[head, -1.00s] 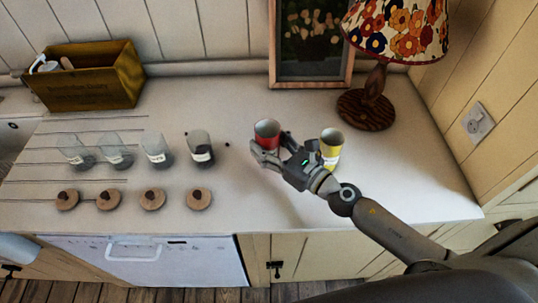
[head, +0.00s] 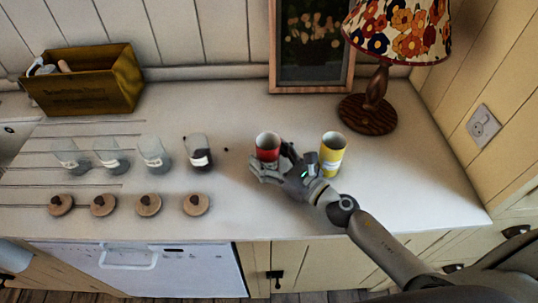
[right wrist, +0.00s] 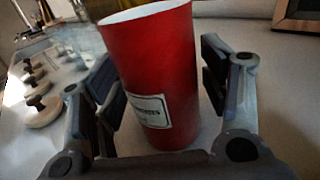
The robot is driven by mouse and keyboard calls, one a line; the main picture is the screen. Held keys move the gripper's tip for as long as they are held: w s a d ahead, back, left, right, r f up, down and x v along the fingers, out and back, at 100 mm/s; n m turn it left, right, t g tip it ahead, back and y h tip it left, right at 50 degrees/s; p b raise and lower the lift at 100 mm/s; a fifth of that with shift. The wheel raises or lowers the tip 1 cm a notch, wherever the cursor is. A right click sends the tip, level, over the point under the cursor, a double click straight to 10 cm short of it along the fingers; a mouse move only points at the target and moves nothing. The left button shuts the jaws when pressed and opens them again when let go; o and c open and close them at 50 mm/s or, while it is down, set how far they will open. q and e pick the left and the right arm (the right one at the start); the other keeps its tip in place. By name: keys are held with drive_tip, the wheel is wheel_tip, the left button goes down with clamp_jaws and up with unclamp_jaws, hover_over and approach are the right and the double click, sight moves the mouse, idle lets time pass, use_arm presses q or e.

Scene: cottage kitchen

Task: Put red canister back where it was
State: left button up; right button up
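The red canister (head: 267,153) stands upright on the white counter, left of the yellow canister (head: 332,158). My right gripper (head: 272,172) is low around the red canister, with its fingers spread on either side. In the right wrist view the red canister (right wrist: 160,70), with a white label, stands between the finger pads of the gripper (right wrist: 165,100). Narrow gaps show beside it, so the gripper looks open. The canister's base is partly hidden by the gripper in the head view. My left gripper is not in view.
Several glass jars (head: 199,152) stand left of the canister, with wooden lids (head: 197,204) in front. A lamp (head: 367,115) and a framed picture (head: 312,85) stand behind. A wooden box (head: 85,88) is at the back left. The counter's right front is clear.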

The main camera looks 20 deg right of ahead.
idle(0.3)
drive_tip(key=shift+r+p, duration=0.25)
drive_tip(key=shift+p, duration=0.05)
drive_tip(key=b+v, duration=0.1)
drive_tip(key=v, duration=0.2)
drive_tip(key=b+v, duration=0.2)
drive_tip(key=v, duration=0.2)
drive_tip(key=b+v, duration=0.2)
drive_tip(key=v, duration=0.1)
drive_tip(key=shift+s+f, duration=0.2)
drive_tip(key=shift+f, duration=0.1)
drive_tip(key=shift+s+d+r+b, duration=0.25)
drive_tip(key=shift+s+d+b, duration=0.25)
drive_tip(key=shift+s, duration=0.2)
